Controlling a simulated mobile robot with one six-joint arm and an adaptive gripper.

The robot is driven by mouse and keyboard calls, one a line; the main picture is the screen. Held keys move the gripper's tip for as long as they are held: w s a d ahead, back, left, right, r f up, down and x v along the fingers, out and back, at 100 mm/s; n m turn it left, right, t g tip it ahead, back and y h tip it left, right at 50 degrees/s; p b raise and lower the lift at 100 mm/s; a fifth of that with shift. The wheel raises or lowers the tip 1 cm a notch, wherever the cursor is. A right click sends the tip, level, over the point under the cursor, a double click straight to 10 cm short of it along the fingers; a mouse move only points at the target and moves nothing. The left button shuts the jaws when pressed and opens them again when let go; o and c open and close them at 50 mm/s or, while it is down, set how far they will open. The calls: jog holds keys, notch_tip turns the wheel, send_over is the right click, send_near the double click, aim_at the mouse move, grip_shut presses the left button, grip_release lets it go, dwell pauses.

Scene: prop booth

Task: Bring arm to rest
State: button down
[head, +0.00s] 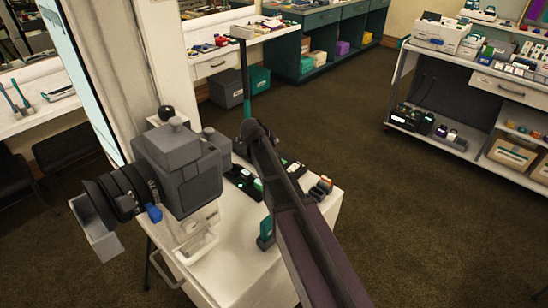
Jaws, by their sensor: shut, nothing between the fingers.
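My dark arm link, with a purple underside, rises from the bottom right of the head view. It ends in a rounded dark joint above the far edge of a white table (215,262). I cannot make out my gripper or its fingers in this view. A large grey camera-like prop (180,165) with black lens rings and a blue knob stands at the left side of the table, apart from the arm link in the picture. A teal object (266,232) stands just left of the link.
Small dark items (243,182) lie on the table, partly behind my link. A white shelf cart (425,90) with boxes stands at right. Teal cabinets (318,55) and grey and teal bins (226,88) are at the back. The brown carpet (400,220) at right is clear.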

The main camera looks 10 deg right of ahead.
jog(key=shift+s, duration=0.1)
jog(key=s+r+g+y+p, duration=0.2)
jog(key=s+g+y+p, duration=0.4)
jog(key=s, duration=2.2)
jog(key=shift+s+r+m+g+p, duration=0.3)
jog(key=shift+r+g+p, duration=0.1)
jog(key=shift+p, duration=0.8)
jog(key=shift+w+d, duration=0.1)
dwell(3.8)
